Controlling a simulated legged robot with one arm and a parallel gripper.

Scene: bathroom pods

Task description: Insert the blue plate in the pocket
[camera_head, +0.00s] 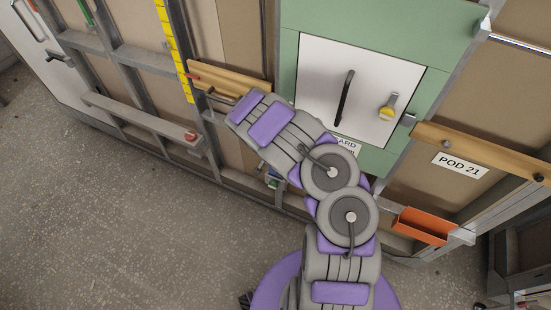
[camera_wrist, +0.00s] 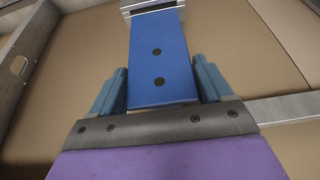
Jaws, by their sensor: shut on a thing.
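The blue plate (camera_wrist: 158,38) is a flat bar with two dark round holes or dots, seen in the wrist view. My gripper (camera_wrist: 161,68) has a teal finger on each side of the plate and is shut on it. The plate points away from the gripper. Its far end meets a grey metal piece (camera_wrist: 150,5) at the top edge of the wrist view. I cannot tell whether this piece is the pocket or whether the plate's tip is inside it. In the head view, my arm hides the plate.
A green frame (camera_head: 440,40) holds a white door (camera_head: 320,65) with a black handle and a yellow-knobbed latch. A wooden rail (camera_head: 235,80), a yellow strip (camera_head: 175,50), an orange tray (camera_head: 425,226) and a POD 21 label (camera_head: 460,165) are nearby. Floor (camera_head: 110,220) at left is clear.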

